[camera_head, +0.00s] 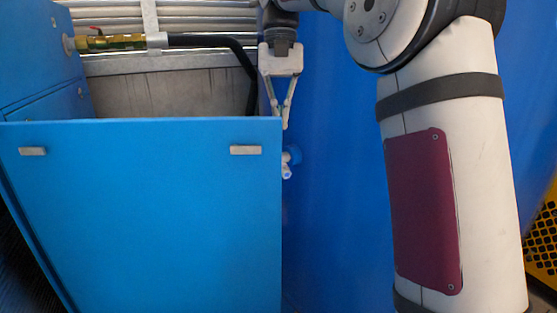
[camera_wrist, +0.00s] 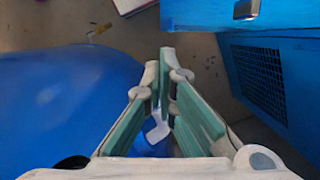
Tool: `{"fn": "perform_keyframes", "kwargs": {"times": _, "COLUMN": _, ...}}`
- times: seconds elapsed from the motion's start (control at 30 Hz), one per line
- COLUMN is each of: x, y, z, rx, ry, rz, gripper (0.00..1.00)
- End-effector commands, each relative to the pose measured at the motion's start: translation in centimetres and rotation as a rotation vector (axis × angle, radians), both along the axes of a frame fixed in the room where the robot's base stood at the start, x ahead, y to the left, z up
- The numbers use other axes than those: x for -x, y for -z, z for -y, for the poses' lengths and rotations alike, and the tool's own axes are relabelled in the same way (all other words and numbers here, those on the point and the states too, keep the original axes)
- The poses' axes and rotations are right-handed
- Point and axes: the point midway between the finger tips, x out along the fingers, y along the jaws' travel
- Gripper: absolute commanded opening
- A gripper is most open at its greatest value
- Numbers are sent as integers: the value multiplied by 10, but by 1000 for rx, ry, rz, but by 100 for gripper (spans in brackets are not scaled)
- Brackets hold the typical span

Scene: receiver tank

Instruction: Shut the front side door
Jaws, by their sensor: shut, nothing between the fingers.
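A flat blue panel with two grey catches, which looks like the door (camera_head: 140,215), fills the lower left of the head view. Its top edge is level, and a grey-walled space with piping shows behind it. In the wrist view a blue panel with a silver catch (camera_wrist: 205,12) at the upper right seems to be the same door. My gripper (camera_head: 284,126) points down at the door's top right corner in the head view. Its fingers (camera_wrist: 166,58) are shut with nothing between them. I cannot tell whether it touches the door.
A large blue tank (camera_head: 335,190) stands right of the door and also fills the left of the wrist view (camera_wrist: 60,110). A small blue and white fitting (camera_head: 290,158) sits between them. A brass valve and hose (camera_head: 110,41) run behind the door. A yellow grating (camera_head: 541,240) is far right.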

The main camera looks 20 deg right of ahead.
Motion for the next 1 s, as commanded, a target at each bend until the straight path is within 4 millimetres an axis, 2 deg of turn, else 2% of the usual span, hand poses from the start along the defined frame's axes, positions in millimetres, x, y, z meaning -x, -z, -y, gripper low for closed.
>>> {"fn": "perform_keyframes", "kwargs": {"times": 0.43, "x": 21, "y": 76, "z": -8, "rx": -1, "ry": -1, "rz": -4, "gripper": 0}}
{"fn": "perform_keyframes", "kwargs": {"times": 0.53, "x": 37, "y": 71, "z": -15, "rx": 0, "ry": -1, "rz": 0, "gripper": 0}}
{"fn": "perform_keyframes", "kwargs": {"times": 0.7, "x": 50, "y": 72, "z": -21, "rx": 0, "ry": -1, "rz": 0, "gripper": 0}}
{"fn": "perform_keyframes", "kwargs": {"times": 1.0, "x": 53, "y": 74, "z": -24, "rx": 0, "ry": 0, "rz": 1, "gripper": 0}}
